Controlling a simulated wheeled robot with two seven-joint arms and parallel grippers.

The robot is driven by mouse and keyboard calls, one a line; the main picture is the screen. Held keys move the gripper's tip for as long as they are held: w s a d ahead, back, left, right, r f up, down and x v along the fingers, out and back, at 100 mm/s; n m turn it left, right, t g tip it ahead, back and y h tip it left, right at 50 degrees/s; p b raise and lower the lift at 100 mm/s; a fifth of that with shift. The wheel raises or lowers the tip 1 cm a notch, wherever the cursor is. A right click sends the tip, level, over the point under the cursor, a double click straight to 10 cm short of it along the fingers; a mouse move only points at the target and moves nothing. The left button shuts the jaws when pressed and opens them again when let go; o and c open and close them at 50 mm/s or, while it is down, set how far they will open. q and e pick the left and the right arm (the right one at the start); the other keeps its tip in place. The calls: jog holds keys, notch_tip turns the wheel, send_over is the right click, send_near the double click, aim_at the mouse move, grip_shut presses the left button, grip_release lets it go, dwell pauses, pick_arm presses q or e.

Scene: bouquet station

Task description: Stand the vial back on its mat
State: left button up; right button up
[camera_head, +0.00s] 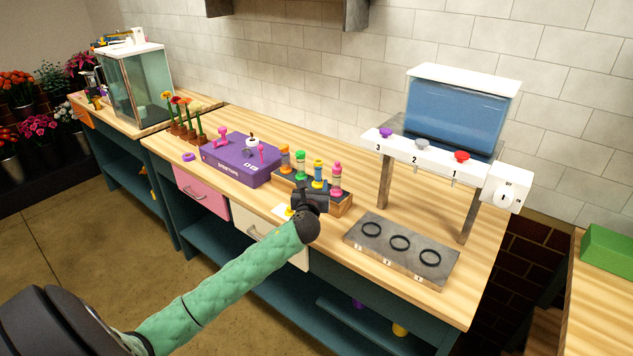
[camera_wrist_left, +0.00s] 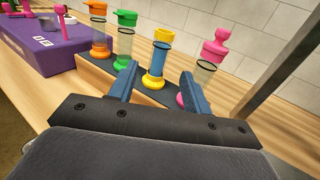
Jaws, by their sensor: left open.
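Several vials stand upright on a dark-topped wooden rack: orange (camera_head: 285,158), green (camera_head: 300,163), blue-and-yellow (camera_head: 319,172) and pink (camera_head: 336,178). They also show in the left wrist view as orange (camera_wrist_left: 96,30), green (camera_wrist_left: 125,38), blue-and-yellow (camera_wrist_left: 159,58) and pink (camera_wrist_left: 212,50). My left gripper (camera_head: 312,200) is open at the rack's front. In the wrist view, the blue-and-yellow vial appears between the fingertips, and no grip shows. I cannot tell what the spot is. My right gripper is not in view.
A purple box (camera_head: 238,162) stands left of the rack, also in the wrist view (camera_wrist_left: 62,45). A grey plate (camera_head: 385,257) with three black rings lies right of the gripper. A blue tank dispenser (camera_head: 458,115) stands behind. Bare wood lies between rack and dispenser.

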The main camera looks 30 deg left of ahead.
pick_arm(q)
jog(key=v, duration=0.3)
jog(key=shift+s+d+b, duration=0.15)
jog(key=shift+s+b, duration=0.15)
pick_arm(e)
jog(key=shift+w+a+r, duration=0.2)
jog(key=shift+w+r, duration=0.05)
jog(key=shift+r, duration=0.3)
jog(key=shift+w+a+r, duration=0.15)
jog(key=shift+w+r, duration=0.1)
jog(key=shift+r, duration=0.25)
